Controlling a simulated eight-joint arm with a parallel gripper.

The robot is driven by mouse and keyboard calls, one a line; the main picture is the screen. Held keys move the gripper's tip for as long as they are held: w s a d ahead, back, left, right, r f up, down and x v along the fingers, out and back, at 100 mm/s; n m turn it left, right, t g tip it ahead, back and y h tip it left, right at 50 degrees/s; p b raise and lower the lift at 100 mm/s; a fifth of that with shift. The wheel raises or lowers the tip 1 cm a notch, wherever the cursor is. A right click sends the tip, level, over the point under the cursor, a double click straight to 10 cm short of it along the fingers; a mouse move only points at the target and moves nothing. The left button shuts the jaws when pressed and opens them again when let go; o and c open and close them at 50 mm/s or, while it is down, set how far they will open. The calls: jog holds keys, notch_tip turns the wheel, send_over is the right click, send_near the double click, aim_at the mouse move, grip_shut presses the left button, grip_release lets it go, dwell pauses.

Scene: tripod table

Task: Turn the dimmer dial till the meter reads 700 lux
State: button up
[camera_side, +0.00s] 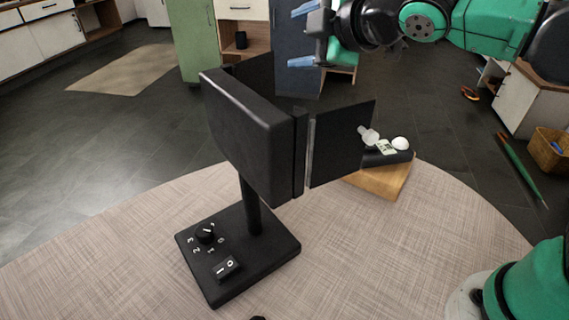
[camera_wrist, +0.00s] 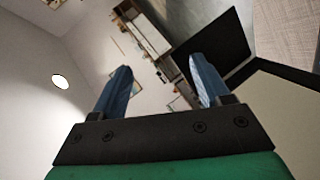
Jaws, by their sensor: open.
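The black dimmer dial (camera_side: 205,233) sits on the lamp's black base (camera_side: 255,272), with printed numbers around it. The dial's exact setting is too small to read. A black rocker switch (camera_side: 226,268) is beside it. The lamp head (camera_side: 245,135) stands on a post with its dark flaps spread. The meter (camera_side: 387,152), with a white dome and a small pale display, lies behind the right flap (camera_side: 340,142); its reading is not legible. My gripper (camera_side: 303,36) is open and empty, high above and behind the lamp, far from the dial. Its blue fingers also show in the wrist view (camera_wrist: 160,68).
The meter rests on a wooden block (camera_side: 382,183) on the round table (camera_side: 130,265). The lamp head and flaps stand tall in the table's middle. The table's left and front right are clear. Cabinets and a basket (camera_side: 548,152) are beyond the table.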

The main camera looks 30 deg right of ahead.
jog(key=a+r+n+y, duration=0.1)
jog(key=a+r+n, duration=0.1)
jog(key=a+n, duration=0.2)
jog(key=w+a+r+n+t+y, duration=0.1)
jog(key=a+r+n+y, duration=0.1)
jog(key=a+n, duration=0.1)
jog(key=w+a+r+n+y, duration=0.1)
jog(key=a+r+n+y, duration=0.1)
jog(key=a+n, duration=0.2)
jog(key=shift+a+n, duration=0.3)
jog(key=shift+a, duration=0.5)
jog(key=a+n+y, duration=0.1)
jog(key=a+n, duration=0.2)
jog(key=a, duration=0.1)
jog(key=g+h, duration=0.9)
jog(key=g, duration=0.2)
send_over(203, 232)
jog(key=s+a, duration=0.1)
jog(key=s, duration=0.1)
jog(key=f, duration=2.4)
jog(key=shift+a+f, duration=0.2)
jog(key=shift+f, duration=0.05)
jog(key=x, duration=0.4)
jog(key=shift+d+f, duration=0.1)
jog(key=shift+d, duration=0.05)
jog(key=shift+w+d+f+h, duration=0.15)
jog(key=shift+w+f+h, duration=0.15)
jog(key=shift+f, duration=0.2)
grip_shut()
